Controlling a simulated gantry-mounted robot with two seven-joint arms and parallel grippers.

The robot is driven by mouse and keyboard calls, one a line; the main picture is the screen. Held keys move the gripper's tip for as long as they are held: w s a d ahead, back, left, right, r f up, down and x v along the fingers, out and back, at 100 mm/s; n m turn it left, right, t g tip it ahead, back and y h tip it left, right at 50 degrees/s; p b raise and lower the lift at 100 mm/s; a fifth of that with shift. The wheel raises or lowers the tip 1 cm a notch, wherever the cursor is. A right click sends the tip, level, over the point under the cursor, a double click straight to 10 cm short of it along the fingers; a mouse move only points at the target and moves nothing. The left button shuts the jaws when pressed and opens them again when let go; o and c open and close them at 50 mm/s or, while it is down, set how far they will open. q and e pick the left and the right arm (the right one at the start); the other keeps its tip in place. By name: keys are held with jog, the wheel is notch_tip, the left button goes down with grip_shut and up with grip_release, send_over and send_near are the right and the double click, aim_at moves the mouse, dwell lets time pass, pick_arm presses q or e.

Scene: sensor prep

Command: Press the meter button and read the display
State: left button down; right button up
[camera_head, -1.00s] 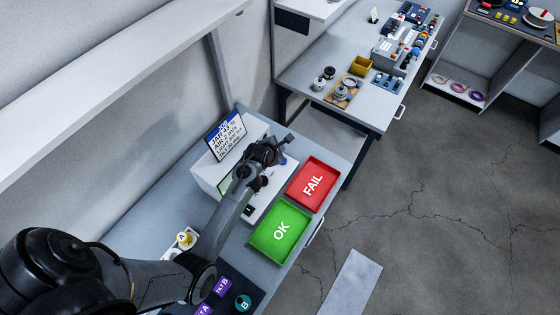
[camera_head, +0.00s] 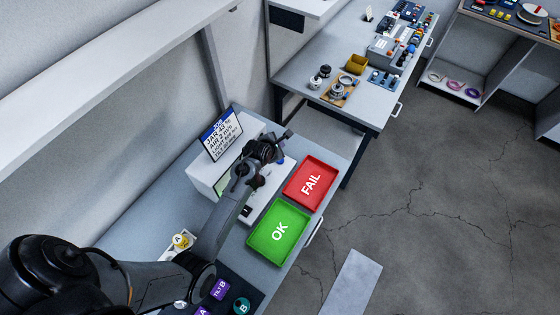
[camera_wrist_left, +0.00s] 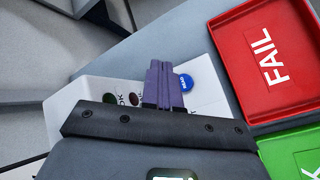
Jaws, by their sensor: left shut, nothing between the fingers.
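The white meter box (camera_head: 207,172) stands on the bench against the wall. My left gripper (camera_head: 287,136) is over its far right end, shut and empty. In the left wrist view the shut fingers (camera_wrist_left: 162,84) point at the meter's top, just left of a round blue button (camera_wrist_left: 185,83). I cannot tell whether they touch the meter. Two dark round spots, one greenish (camera_wrist_left: 110,98) and one reddish, lie left of the fingers. Part of a lit greenish display (camera_wrist_left: 172,174) shows at the bottom of the wrist view; its reading is not legible. My right gripper is not in view.
A job card (camera_head: 221,135) with printed lines stands behind the meter. A red FAIL tray (camera_head: 329,164) and a green OK tray (camera_head: 262,256) lie right of it. A yellow-topped jar (camera_head: 182,241) and labelled purple and teal pieces are nearer. Another bench (camera_head: 310,105) holds several devices.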

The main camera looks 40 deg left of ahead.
pick_arm(q)
jog(key=b, duration=0.5)
send_over(279, 162)
notch_tip(279, 162, down, 5)
jog(key=shift+a+f, duration=0.1)
jog(key=shift+w+f+b, duration=0.1)
jog(key=shift+f+b, duration=0.45)
jog(key=shift+f, duration=0.5)
dwell(0.4)
jog(key=shift+f, duration=0.2)
dwell(0.4)
jog(key=shift+f, duration=0.25)
jog(key=shift+f, duration=0.2)
dwell(0.4)
